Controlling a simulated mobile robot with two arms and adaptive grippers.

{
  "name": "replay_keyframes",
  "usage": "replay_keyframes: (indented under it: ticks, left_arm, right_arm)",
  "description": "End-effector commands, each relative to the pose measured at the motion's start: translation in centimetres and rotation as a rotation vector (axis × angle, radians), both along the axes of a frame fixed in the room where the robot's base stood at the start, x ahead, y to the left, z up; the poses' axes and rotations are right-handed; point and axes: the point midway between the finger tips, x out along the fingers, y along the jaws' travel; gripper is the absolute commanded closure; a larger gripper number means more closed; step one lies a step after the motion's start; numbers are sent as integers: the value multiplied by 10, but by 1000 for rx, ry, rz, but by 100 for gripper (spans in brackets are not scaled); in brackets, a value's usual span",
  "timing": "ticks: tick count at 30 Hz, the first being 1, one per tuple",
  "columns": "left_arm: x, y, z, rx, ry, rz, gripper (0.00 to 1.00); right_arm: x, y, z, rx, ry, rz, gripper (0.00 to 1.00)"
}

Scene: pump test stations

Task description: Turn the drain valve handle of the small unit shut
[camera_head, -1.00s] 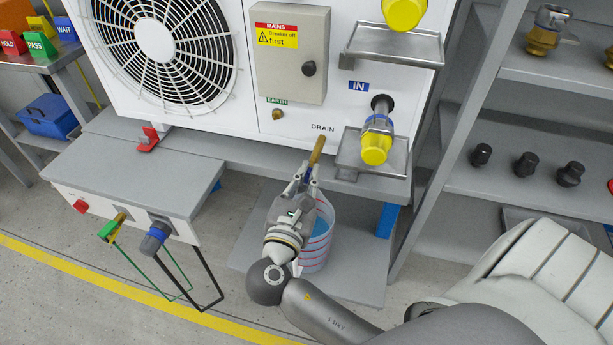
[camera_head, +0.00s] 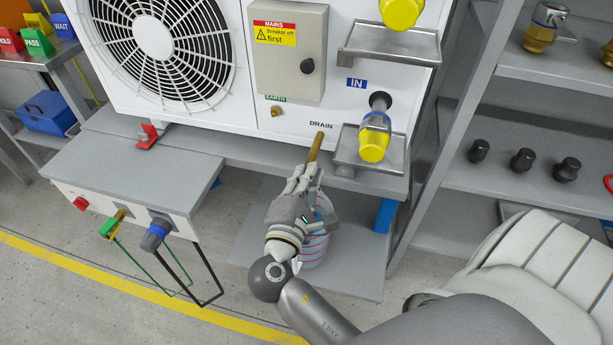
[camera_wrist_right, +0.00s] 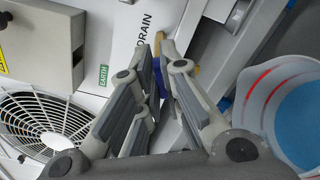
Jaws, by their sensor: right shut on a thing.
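The small unit (camera_head: 340,100) is a white cabinet with a fan grille and a DRAIN label. A brass drain pipe (camera_head: 316,146) sticks out below that label. My right gripper (camera_head: 308,171) is at the outer end of this pipe, its fingers shut on the blue drain valve handle. The head view does not show the handle clearly behind the fingers. In the right wrist view a bit of the blue handle (camera_wrist_right: 157,76) shows between the fingers, and the handle's exact angle cannot be told. My left gripper is not in view.
A clear bucket (camera_head: 318,245) with red bands stands below the drain, close beside my right gripper. A metal tray (camera_head: 355,160) under the yellow-capped IN port (camera_head: 374,146) is just right of the pipe. A grey bench (camera_head: 130,170) lies to the left.

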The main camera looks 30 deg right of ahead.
Motion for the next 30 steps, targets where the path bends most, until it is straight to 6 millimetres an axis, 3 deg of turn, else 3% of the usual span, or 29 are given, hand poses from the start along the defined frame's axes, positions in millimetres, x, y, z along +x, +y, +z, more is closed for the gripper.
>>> replay_keyframes:
  ticks: [10, 30]
  left_arm:
    - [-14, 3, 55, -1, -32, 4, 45]
    - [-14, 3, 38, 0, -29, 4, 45]
  right_arm:
    - [-1, -1, -5, 197, -227, -2, 100]
    - [-1, -1, -5, 348, -404, -4, 100]
